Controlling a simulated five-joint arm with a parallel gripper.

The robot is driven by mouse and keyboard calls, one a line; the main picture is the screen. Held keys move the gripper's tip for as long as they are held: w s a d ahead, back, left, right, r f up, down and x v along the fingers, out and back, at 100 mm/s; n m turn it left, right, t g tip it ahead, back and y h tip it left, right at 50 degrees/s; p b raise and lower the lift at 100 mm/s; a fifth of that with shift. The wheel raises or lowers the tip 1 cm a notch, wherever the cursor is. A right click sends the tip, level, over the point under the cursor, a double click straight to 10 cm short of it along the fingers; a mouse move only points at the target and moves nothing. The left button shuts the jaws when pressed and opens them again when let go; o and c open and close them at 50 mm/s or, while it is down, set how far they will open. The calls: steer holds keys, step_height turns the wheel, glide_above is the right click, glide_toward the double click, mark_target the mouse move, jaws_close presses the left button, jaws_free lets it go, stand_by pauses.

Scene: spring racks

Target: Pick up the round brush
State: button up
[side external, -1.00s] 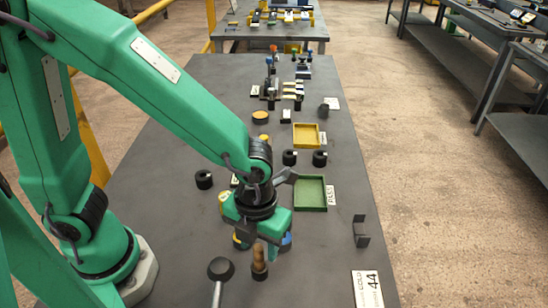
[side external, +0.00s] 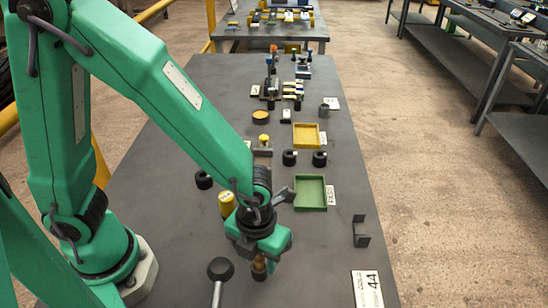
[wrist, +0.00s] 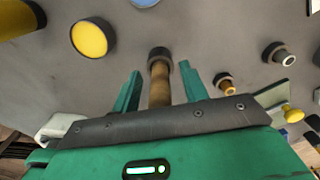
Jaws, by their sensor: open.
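The round brush (wrist: 160,84), with a brown wooden handle and a dark band at its far end, lies between my gripper's two green fingers in the wrist view. My gripper (wrist: 160,68) is open, with a finger on each side of the brush and a visible gap on both sides. In the side view, my gripper (side external: 262,257) is low over the near part of the table and covers much of the brush (side external: 259,268). Only a small brown part shows below it. The brush's bristles cannot be made out.
A green tray (side external: 310,207) and a dark bracket (side external: 360,238) are to the right. The table's right front is mostly clear.

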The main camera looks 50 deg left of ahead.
jaws_close()
steer(key=shift+r, duration=0.2)
steer(key=shift+r, duration=4.85)
